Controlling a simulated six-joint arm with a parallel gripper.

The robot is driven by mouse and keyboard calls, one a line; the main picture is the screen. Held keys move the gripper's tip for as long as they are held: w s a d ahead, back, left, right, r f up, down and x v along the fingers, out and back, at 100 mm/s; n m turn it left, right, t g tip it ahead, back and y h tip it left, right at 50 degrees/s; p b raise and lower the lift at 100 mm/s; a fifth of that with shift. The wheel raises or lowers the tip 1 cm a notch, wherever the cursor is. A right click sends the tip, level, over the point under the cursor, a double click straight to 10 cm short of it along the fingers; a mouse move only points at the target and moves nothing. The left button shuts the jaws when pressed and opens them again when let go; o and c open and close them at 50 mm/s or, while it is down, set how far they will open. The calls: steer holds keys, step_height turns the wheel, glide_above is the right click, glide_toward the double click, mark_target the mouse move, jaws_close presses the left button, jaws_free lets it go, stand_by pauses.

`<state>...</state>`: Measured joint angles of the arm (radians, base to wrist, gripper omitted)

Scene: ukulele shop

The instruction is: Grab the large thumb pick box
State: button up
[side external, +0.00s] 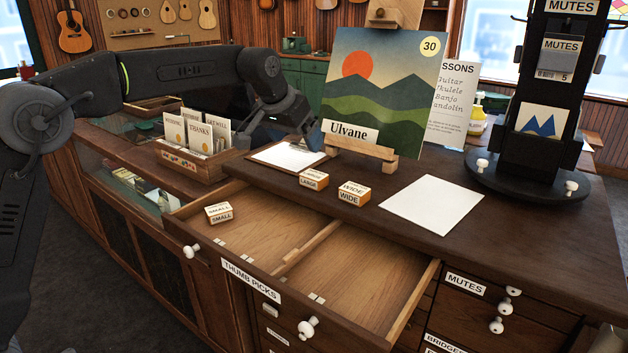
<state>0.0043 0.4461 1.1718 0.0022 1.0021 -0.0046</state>
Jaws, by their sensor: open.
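The large thumb pick box (314,181) is a small white and orange-brown box labelled LARGE. It sits on the dark counter behind the open drawer, left of the similar WIDE box (354,193). A SMALL box (219,213) lies inside the left compartment of the open THUMB PICKS drawer (250,281). My gripper (314,143) is open, above the counter near the clipboard, behind and apart from the large box. Its fingers are dark and partly hard to make out.
A clipboard with paper (288,156) lies left of the large box. An easel with a landscape picture (385,90) stands close behind. A card box (196,160) is at left, a white sheet (432,205) and a dark rotating display (545,110) at right. The drawer's right compartment is empty.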

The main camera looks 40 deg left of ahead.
mark_target(314, 175)
steer(key=x, duration=1.2)
steer(key=shift+s+d+f, duration=0.1)
steer(key=shift+s+d, duration=0.05)
steer(key=c, duration=1)
